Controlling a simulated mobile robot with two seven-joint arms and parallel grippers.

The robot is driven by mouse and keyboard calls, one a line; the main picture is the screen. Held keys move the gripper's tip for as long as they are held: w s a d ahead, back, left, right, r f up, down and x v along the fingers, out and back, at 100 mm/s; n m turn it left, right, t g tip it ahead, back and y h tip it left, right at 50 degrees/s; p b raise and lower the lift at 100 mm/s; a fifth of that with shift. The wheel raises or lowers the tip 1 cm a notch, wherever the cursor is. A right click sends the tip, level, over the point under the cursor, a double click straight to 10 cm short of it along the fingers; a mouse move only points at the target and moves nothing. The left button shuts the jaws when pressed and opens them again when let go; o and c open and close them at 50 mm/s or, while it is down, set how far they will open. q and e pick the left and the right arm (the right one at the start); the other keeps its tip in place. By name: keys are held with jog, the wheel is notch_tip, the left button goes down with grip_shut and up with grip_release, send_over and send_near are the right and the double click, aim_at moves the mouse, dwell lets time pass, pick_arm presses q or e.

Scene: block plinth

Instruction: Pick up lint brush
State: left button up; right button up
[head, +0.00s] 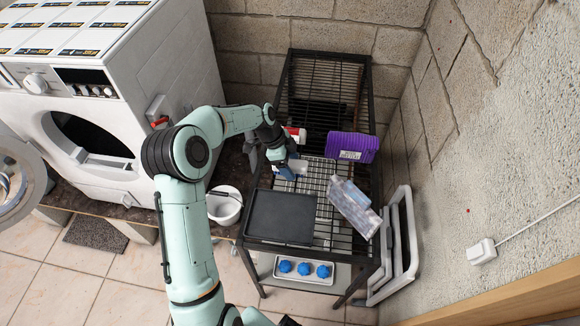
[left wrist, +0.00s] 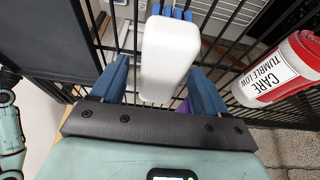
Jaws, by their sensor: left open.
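The lint brush (left wrist: 170,55) looks like a white, rounded block with a bit of blue at its far end in the left wrist view. It lies on the black wire rack (head: 333,232). In the head view only a small pale part of the brush (head: 300,167) shows beside my fingers. My left gripper (left wrist: 160,82) is open, with one blue finger on each side of the brush and a visible gap at each side. In the head view my left gripper (head: 289,171) reaches down over the rack. My right gripper is not in view.
On the rack are a red-and-white bottle (left wrist: 280,72), a purple box (head: 352,147), a clear bag (head: 354,207) and a black tray (head: 280,217). A tray with blue balls (head: 305,268) sits below. A white bucket (head: 224,206) and washing machine (head: 110,90) stand left.

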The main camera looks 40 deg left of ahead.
pick_arm(q)
jog(key=shift+f, duration=0.25)
dwell(0.3)
jog(key=c, duration=1.1)
